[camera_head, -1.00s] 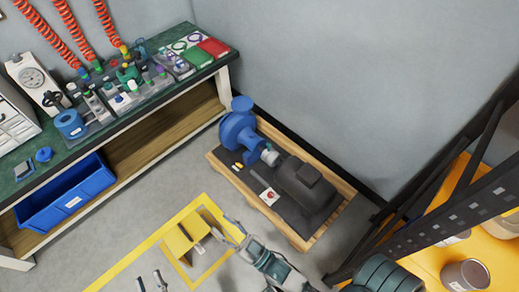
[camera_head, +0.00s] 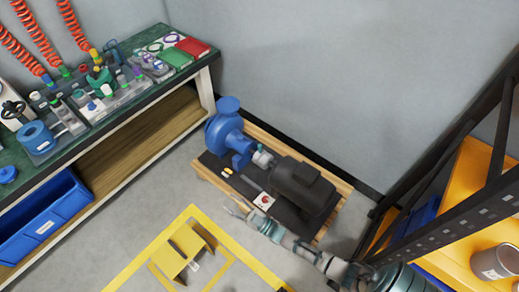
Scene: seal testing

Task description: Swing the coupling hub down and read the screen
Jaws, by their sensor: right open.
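The pump set stands on a wooden pallet (camera_head: 333,217): a blue pump (camera_head: 229,137) and a dark grey motor (camera_head: 303,184). The light grey coupling hub (camera_head: 262,158) sits between them, with a small teal part on top. My right gripper (camera_head: 236,208) is open and empty near the pallet's front edge, apart from the hub. My left gripper is out of view. I cannot make out a screen.
A white box with a red button (camera_head: 264,201) sits on the pallet's dark base. A yellow step (camera_head: 180,252) stands on the floor inside yellow lines. The green-topped workbench (camera_head: 127,112) is at left, with a blue bin (camera_head: 48,222) beneath. An orange shelf rack (camera_head: 470,205) is at right.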

